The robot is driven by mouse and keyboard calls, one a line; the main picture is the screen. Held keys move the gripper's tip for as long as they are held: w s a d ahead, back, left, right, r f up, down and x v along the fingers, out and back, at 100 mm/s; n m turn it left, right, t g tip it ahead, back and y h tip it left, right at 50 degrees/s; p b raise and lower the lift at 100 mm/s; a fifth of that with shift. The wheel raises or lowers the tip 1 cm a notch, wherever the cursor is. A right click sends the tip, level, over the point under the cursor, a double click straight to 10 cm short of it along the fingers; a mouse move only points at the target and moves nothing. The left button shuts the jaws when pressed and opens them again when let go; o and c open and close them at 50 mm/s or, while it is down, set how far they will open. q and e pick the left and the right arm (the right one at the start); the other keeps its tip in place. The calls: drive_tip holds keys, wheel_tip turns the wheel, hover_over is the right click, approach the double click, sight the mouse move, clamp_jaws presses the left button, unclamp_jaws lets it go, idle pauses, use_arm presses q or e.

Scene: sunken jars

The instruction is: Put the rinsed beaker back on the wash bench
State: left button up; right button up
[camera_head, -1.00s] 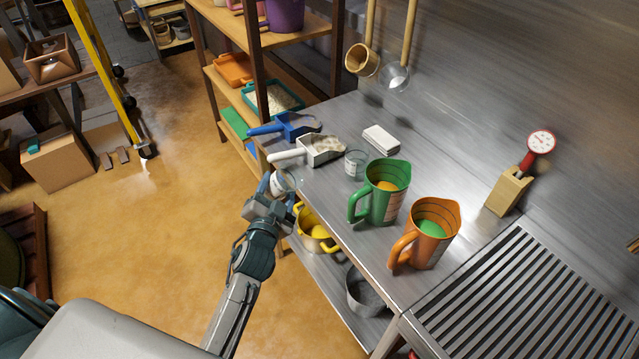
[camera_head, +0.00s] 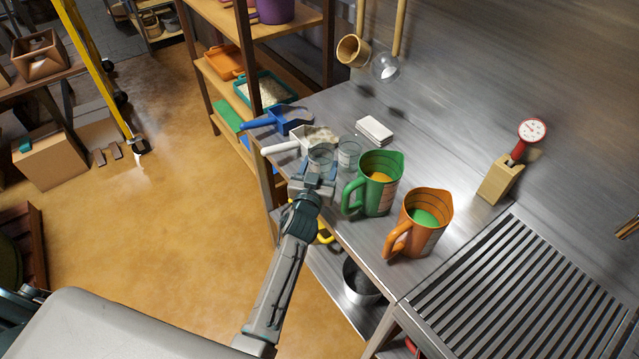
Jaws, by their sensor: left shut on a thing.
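My left gripper (camera_head: 316,182) is shut on a clear glass beaker (camera_head: 321,155) at the near edge of the steel wash bench (camera_head: 430,146). The beaker is just in front of the white scoop and partly hidden by the gripper. Whether its base touches the bench I cannot tell. A second clear beaker (camera_head: 349,155) with a pale label stands on the bench just right of the held one; whether the two touch is unclear. My right gripper is not in view.
A green jug (camera_head: 379,190) and an orange jug (camera_head: 428,208) stand to the right. A white scoop (camera_head: 284,147) and a blue scoop (camera_head: 268,122) lie to the left. A slatted rack (camera_head: 520,290) fills the bench's right. Open steel lies behind the jugs.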

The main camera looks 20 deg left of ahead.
use_arm(q)
drive_tip(key=shift+f, duration=0.35)
wheel_tip(320, 180, down, 3)
drive_tip(key=b, duration=0.2)
drive_tip(key=shift+b, duration=0.4)
drive_tip(key=shift+f, duration=0.2)
drive_tip(key=shift+f+b, duration=0.1)
drive_tip(key=shift+b, duration=0.25)
drive_tip(key=o, duration=1.1)
